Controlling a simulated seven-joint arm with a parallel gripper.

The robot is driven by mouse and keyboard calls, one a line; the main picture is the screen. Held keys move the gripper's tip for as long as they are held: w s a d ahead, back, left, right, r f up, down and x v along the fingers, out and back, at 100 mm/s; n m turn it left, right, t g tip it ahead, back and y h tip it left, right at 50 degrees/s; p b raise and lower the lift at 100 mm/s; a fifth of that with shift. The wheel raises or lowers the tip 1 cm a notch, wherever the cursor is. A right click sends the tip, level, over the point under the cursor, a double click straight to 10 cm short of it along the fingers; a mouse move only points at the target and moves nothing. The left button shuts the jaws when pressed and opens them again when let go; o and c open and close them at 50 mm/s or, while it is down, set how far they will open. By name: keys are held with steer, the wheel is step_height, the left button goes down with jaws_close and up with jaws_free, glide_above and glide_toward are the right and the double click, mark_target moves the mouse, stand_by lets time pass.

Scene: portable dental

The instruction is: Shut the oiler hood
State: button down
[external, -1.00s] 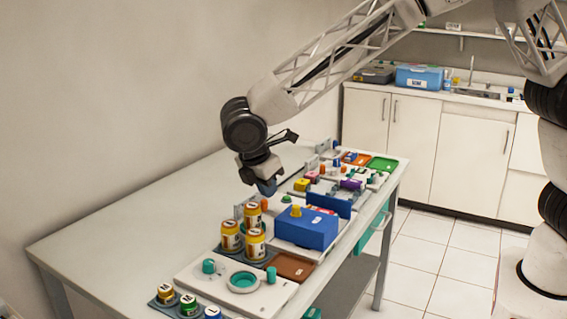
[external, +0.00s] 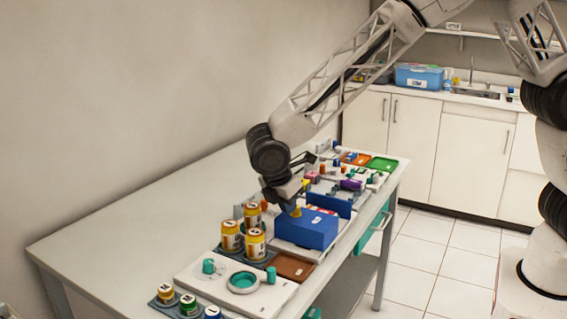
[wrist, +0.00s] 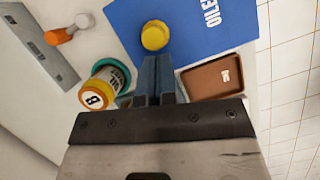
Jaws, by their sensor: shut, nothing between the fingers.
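The blue oiler hood (external: 308,230) looks like a box on a white base. The wrist view shows its blue surface (wrist: 190,22), with white lettering starting "OILE", partly cut off. A yellow knob (wrist: 154,35) sits on it; in the external view the knob (external: 296,211) is partly hidden by my gripper. My gripper (wrist: 161,62) is shut and empty, its blue fingertips right beside the knob. I cannot tell whether they touch it. The angle of the hood is hard to judge.
Yellow-labelled oil cans (external: 231,236) stand left of the hood; one can (wrist: 98,92) is close to my fingers. A brown tray (wrist: 210,76) lies on the other side. A blue panel (external: 331,205) stands behind the hood. The left part of the table (external: 130,220) is clear.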

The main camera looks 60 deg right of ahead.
stand_by(0.3)
steer(key=d, duration=0.9)
steer(key=shift+d, duration=0.25)
steer(key=shift+a, duration=0.1)
steer(key=a, duration=0.2)
steer(key=w+a, duration=0.1)
steer(key=a, duration=0.1)
steer(key=shift+r, duration=0.1)
steer(key=s+v, duration=0.1)
steer(key=v, duration=0.8)
steer(key=shift+w+r, duration=0.4)
steer(key=shift+w, duration=0.1)
